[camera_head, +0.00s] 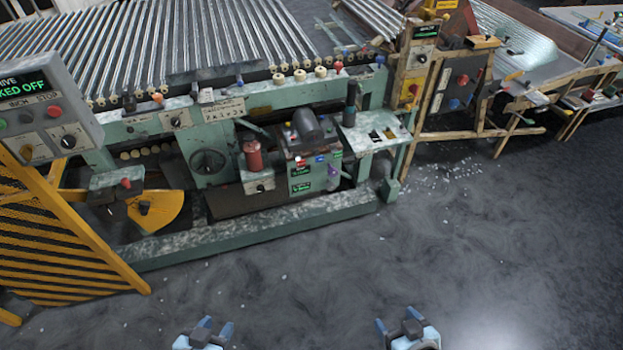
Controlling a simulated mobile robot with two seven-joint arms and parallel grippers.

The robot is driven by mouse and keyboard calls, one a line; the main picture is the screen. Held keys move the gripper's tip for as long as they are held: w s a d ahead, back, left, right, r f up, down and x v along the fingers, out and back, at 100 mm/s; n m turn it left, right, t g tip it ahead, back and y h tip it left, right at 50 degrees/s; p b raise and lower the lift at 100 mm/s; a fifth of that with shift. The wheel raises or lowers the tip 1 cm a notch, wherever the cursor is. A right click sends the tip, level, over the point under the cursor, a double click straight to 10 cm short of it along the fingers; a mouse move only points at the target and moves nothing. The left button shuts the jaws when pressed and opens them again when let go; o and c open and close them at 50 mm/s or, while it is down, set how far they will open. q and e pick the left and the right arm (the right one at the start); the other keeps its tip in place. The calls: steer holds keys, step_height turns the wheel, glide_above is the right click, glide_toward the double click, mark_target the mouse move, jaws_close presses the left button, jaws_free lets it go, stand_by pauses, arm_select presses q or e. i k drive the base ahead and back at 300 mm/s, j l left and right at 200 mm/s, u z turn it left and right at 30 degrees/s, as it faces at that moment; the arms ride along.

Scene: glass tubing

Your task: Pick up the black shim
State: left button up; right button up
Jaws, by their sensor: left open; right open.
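Small flat black pieces (375,135) show on the pale green side shelf (362,146) at the right end of the machine. They are too small to tell whether one is the black shim or whether they are slots in the shelf. My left gripper (216,326) is at the bottom edge, left of centre, open and empty. My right gripper (396,320) is at the bottom edge, right of centre, open and empty. Both are over the floor, well apart from the shelf.
The green machine (250,218) carries rows of glass tubes (220,40) on top. A yellow striped guard (60,240) and a control panel (45,110) stand at left. A wooden-framed station (455,85) stands at right. Shards (440,178) lie on the floor; its front is clear.

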mark_target(374, 135)
steer(key=i+l+z, duration=0.15)
steer(key=i, duration=0.25)
steer(key=i+l+z, duration=0.2)
steer(key=i+l, duration=0.15)
steer(key=i+l+z, duration=0.15)
steer(key=i, duration=0.4)
